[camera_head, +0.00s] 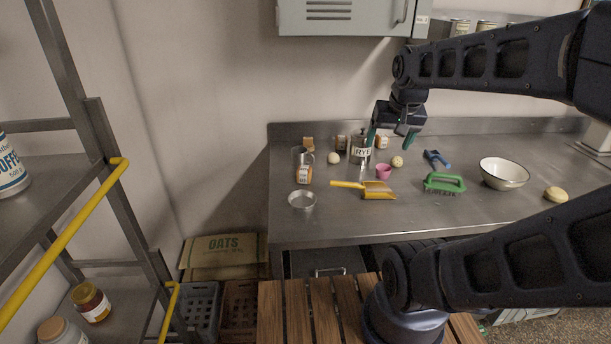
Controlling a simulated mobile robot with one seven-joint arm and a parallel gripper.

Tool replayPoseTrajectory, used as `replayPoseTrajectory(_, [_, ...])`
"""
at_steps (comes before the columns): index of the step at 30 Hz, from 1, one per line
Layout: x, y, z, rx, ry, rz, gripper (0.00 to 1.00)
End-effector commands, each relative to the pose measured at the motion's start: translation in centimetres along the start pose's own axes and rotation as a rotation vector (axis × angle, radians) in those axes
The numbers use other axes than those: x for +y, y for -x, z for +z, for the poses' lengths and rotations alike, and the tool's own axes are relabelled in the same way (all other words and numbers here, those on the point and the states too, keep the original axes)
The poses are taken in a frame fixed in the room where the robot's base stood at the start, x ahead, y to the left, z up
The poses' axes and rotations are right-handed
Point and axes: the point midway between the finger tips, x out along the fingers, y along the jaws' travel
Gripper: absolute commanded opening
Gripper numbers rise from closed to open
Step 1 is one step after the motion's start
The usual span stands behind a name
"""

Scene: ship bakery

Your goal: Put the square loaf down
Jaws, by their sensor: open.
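My gripper (391,138) is open above the back of the steel counter (440,215), its two teal fingers apart. A small brown-and-cream item (381,143) shows between and beyond the fingers; I cannot tell if it is a loaf or a jar, or whether the fingers touch it. A small tan, blocky piece (308,143) stands by the back wall at the left and may be the square loaf. It is well apart from my gripper.
The RYE tin (360,152) stands just left of my gripper. Round buns (397,161), a pink cup (383,171), a yellow scoop (378,190), a green brush (444,182) and a white bowl (504,173) are nearby. The counter's front strip is clear.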

Motion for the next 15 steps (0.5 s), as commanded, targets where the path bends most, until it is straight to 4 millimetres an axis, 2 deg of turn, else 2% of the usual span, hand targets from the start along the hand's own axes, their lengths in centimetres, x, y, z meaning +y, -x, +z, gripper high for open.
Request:
replayPoseTrajectory(8, [-2.6, -2.6, -5.6, -0.081, -0.306, -0.006, 0.76])
replayPoseTrajectory(15, [-5.3, -5.9, -10.0, -0.143, -0.571, 0.018, 0.76])
